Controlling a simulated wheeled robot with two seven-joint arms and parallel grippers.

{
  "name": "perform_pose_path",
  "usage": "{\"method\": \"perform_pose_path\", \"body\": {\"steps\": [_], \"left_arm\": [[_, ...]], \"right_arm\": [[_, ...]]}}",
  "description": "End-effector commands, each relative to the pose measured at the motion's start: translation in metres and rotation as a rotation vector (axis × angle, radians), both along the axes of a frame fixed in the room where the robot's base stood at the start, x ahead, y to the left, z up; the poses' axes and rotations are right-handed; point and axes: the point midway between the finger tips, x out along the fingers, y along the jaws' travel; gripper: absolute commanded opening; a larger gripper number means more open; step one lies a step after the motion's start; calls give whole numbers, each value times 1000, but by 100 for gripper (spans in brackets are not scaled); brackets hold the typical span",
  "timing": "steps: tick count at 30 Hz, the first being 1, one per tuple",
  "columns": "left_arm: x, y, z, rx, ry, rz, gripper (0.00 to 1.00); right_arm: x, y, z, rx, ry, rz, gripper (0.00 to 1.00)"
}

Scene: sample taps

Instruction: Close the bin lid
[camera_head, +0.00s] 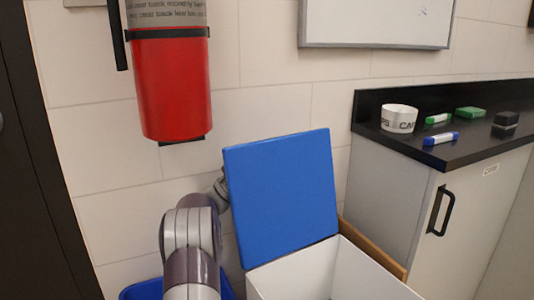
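The bin (360,277) is a white box at the bottom centre, and its open top shows a pale interior. Its blue lid (282,195) stands up, hinged at the back left edge and leaning slightly back. My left arm (190,240) rises from the bottom, left of the bin, and its wrist end reaches behind the lid's left edge. The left gripper's fingers are hidden behind the lid, so I cannot tell whether they touch it. My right gripper is out of view.
A blue container (143,291) is partly hidden behind my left arm. A red cylinder (173,88) hangs on the tiled wall above. At right, a cabinet (400,198) with a black top holds a tape roll (399,118), markers and small blocks. A wooden edge (372,248) shows behind the bin.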

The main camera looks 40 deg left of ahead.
Motion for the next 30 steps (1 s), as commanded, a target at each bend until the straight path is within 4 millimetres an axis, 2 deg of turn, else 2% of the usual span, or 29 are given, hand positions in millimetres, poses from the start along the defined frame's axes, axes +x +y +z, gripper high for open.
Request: {"method": "perform_pose_path", "body": {"steps": [7, 8, 9, 10, 30], "left_arm": [[1, -1, 2, 0, 0, 1, 21], [1, -1, 2, 0, 0, 1, 14], [1, -1, 2, 0, 0, 1, 1], [1, -1, 2, 0, 0, 1, 0], [1, -1, 2, 0, 0, 1, 0]], "right_arm": [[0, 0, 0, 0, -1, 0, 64], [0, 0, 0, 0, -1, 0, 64], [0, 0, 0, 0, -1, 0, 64], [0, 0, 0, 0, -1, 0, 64], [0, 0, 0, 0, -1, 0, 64]]}}
